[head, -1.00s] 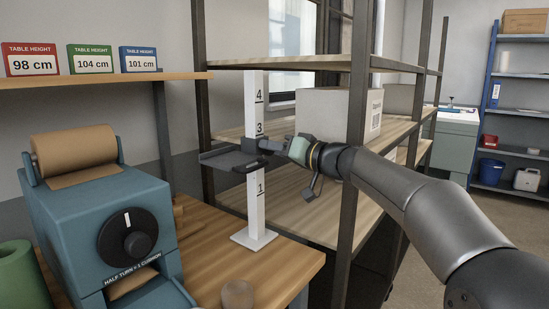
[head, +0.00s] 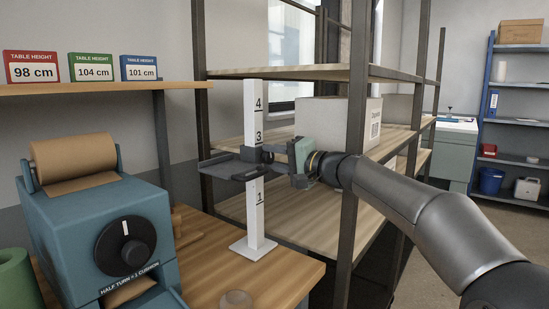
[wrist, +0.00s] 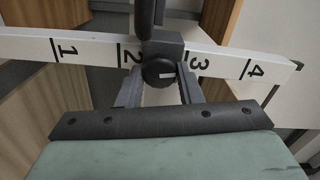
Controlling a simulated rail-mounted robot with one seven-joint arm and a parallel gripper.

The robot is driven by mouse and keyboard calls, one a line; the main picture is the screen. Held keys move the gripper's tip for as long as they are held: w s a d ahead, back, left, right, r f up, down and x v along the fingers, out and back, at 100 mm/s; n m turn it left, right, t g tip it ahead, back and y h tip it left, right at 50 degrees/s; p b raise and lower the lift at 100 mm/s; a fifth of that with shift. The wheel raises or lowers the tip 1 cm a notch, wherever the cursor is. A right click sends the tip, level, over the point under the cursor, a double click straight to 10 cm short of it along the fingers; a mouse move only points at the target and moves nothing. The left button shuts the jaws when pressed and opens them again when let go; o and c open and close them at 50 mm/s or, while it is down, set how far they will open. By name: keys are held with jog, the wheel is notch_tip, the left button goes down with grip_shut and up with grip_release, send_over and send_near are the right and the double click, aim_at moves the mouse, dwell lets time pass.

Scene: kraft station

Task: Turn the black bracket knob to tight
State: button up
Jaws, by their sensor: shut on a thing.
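A white upright post (head: 253,215) with numbers stands on the wooden bench. A dark bracket (head: 225,166) with a flat shelf sits on the post just below the 3. My gripper (head: 270,157) is at the right side of the bracket. In the wrist view its two fingers (wrist: 160,80) stand on either side of the knob, shut on it. The knob is mostly hidden by the fingers in the head view. No tight label is readable.
A blue machine (head: 124,225) with a dial and paper roll stands at left on the bench (head: 205,265). A rack post (head: 357,130) stands close beside my arm, with a white box (head: 335,120) behind. Height signs line the upper shelf.

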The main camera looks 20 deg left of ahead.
jog(key=shift+m, duration=0.5)
jog(key=o, duration=0.7)
jog(key=shift+c, duration=0.2)
jog(key=shift+d, duration=0.1)
jog(key=b+v, duration=0.2)
jog(key=v, duration=1.5)
jog(key=shift+d, duration=0.15)
